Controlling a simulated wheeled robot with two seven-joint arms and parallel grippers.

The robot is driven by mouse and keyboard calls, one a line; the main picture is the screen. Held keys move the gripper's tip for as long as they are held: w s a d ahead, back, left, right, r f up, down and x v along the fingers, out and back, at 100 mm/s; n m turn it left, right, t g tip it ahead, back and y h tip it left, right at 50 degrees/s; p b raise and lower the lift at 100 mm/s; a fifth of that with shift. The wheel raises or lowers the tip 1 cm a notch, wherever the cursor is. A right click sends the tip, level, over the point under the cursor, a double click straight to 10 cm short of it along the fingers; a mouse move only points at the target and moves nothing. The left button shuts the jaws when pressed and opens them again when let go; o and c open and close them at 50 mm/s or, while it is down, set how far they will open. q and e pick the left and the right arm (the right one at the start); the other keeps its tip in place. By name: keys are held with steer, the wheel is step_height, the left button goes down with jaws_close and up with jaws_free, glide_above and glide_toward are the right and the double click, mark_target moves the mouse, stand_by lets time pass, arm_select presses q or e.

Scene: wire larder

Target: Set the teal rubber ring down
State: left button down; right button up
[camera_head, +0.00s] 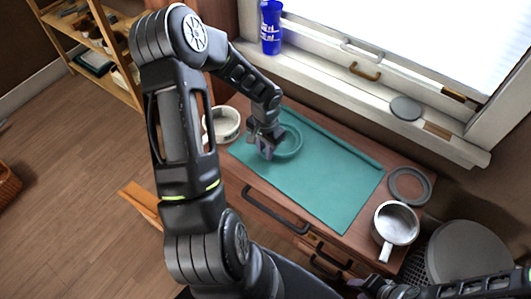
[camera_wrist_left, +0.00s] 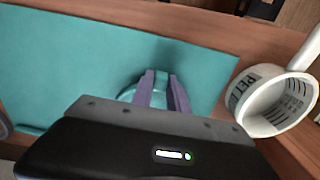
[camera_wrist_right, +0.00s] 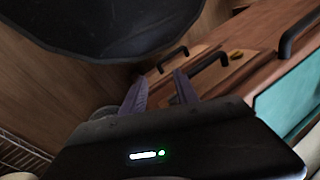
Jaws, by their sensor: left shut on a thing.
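The teal rubber ring (camera_head: 294,148) is over the teal mat (camera_head: 335,180) on the wooden cabinet top, near the mat's left part. My left gripper (camera_head: 266,148) is shut on the ring's left rim. In the left wrist view the ring (camera_wrist_left: 129,94) is mostly hidden behind the gripper body, with its rim between the fingers (camera_wrist_left: 162,85). The ring looks flat and very close to the mat; I cannot tell whether it touches. My right gripper (camera_wrist_right: 160,90) is open and empty in the right wrist view, beside the cabinet's drawer fronts.
A grey ring (camera_head: 427,190) and a metal mug (camera_head: 397,223) stand to the right. A blue cup (camera_head: 271,28) is on the sill. The mat's right half is clear.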

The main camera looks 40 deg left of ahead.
arm_select(q)
steer(key=shift+f, duration=0.85)
steer(key=shift+f+b, duration=0.2)
steer(key=shift+b, duration=0.1)
steer(key=c, duration=1.3)
jaws_free()
steer(key=shift+r, duration=0.1)
steer(key=shift+r, duration=0.1)
steer(key=shift+r+p, duration=0.2)
steer(key=shift+p, duration=0.15)
step_height(320, 180, up, 12)
steer(key=p, duration=0.2)
steer(key=shift+f, duration=0.15)
